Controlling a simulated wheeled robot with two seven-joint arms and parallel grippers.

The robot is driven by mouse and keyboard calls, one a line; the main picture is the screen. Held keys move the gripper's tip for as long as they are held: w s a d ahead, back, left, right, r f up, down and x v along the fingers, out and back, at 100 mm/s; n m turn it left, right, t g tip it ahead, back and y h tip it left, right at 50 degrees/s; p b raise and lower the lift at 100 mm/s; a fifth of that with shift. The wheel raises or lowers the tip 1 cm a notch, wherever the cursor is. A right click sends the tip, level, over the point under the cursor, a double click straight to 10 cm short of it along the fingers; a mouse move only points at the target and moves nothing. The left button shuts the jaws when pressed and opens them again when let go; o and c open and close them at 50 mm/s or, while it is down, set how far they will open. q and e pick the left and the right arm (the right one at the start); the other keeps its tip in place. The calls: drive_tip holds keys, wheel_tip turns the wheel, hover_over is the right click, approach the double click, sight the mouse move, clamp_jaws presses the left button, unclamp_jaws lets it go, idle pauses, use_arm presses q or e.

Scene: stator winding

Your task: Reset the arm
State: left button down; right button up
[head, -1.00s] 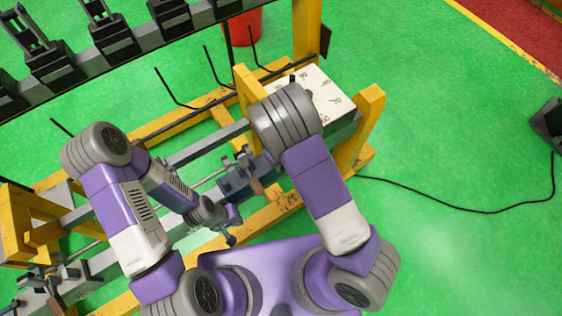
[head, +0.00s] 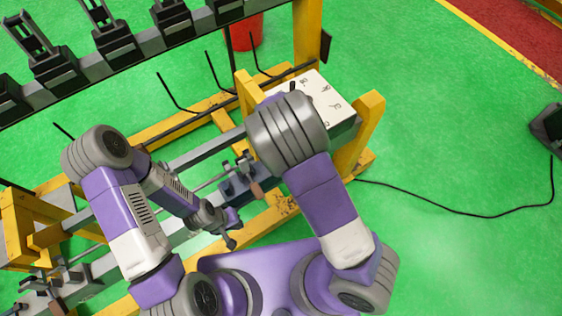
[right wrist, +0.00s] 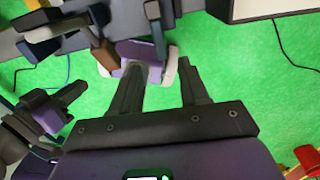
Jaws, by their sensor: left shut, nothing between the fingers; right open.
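My left gripper (head: 230,242) is dark and small in the head view, at the end of the purple and white left arm. It is shut with nothing in it, and it points down over the inner side of the yellow frame. My right gripper (right wrist: 160,85) shows in the right wrist view with its two dark fingers apart and no object held between them. In the head view the right gripper is hidden behind the grey elbow of my right arm.
A yellow frame (head: 285,207) with a grey rail and clamps stands in front of me. A white-topped box (head: 338,103) sits at its right end. A red bin (head: 246,33) stands behind. A black cable (head: 450,205) crosses the open green floor at right.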

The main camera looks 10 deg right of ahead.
drive_tip(key=shift+r, duration=0.3)
drive_tip(key=shift+f, duration=0.1)
drive_tip(key=s+d+f+n+g+b, duration=0.1)
drive_tip(key=s+d+f+n+b, duration=0.25)
drive_tip(key=f+n, duration=0.45)
drive_tip(key=s+d+f+n+b, duration=0.3)
drive_tip(key=s+f+n, duration=0.2)
drive_tip(key=f, duration=0.4)
drive_tip(key=s+a+f+n+y+b, duration=0.2)
drive_tip(key=s+f+n+b, duration=0.1)
drive_tip(key=n, duration=0.5)
drive_tip(key=s+a+f+n+t+y+b, duration=0.1)
drive_tip(key=s+a+f+n+y+b, duration=0.1)
drive_tip(key=f+n, duration=0.4)
drive_tip(key=shift+s+a+n+t+b, duration=0.3)
drive_tip(key=shift+s+a+n+b, duration=0.15)
drive_tip(key=shift+s+n+b, duration=0.45)
